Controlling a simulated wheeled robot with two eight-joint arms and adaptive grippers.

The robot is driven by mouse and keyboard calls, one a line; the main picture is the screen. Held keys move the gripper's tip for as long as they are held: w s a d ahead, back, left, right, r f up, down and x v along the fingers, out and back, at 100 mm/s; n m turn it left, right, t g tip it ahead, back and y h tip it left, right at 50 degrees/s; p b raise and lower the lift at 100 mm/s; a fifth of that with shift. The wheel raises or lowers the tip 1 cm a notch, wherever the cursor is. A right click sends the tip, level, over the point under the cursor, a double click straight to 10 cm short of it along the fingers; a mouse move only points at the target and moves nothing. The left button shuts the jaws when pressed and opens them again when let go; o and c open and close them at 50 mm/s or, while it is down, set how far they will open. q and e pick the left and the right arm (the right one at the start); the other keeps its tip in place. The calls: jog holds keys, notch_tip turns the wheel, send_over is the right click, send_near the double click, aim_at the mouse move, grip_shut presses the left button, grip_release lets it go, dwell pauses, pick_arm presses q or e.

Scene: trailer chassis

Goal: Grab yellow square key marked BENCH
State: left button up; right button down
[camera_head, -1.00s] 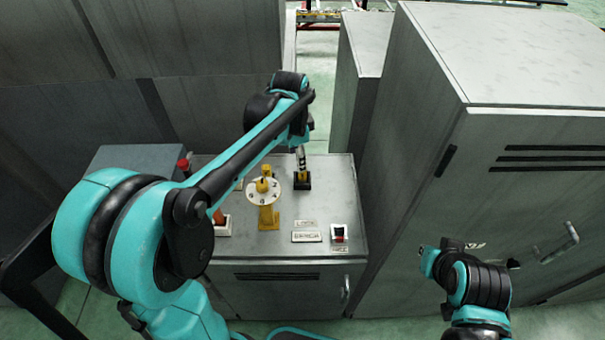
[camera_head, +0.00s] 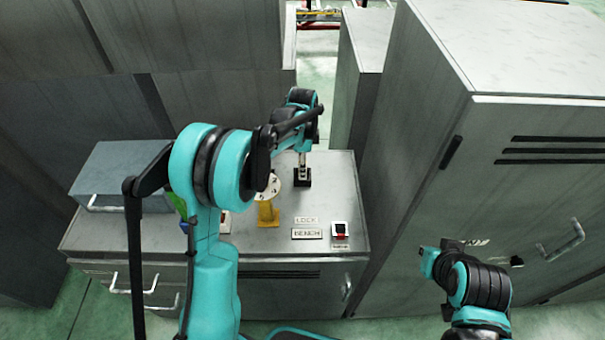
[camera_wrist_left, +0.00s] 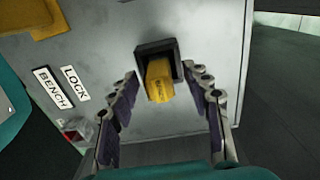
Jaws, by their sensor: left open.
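The yellow square key (camera_wrist_left: 159,88) stands in a black holder (camera_wrist_left: 145,50) in the left wrist view. Small dark lettering on the key is not readable. My left gripper (camera_wrist_left: 161,76) is open, with one finger on each side of the key and gaps between. In the head view the black holder (camera_head: 302,179) sits on the grey cabinet top, and my left gripper (camera_head: 303,160) is right above it; the key is not clear there. My right arm's end (camera_head: 440,258) is at the lower right, its fingers not clearly seen.
LOCK (camera_head: 306,220) and BENCH (camera_head: 307,233) plates lie on the cabinet top (camera_head: 345,195), beside a small red switch (camera_head: 340,231). A yellow stand with a round dial (camera_head: 268,212) is left of the holder. Tall grey cabinets (camera_head: 530,160) rise at the right.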

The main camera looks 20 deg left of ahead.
pick_arm(q)
jog(key=shift+f, duration=0.35)
jog(key=shift+r, duration=0.1)
grip_shut()
jog(key=shift+r, duration=0.15)
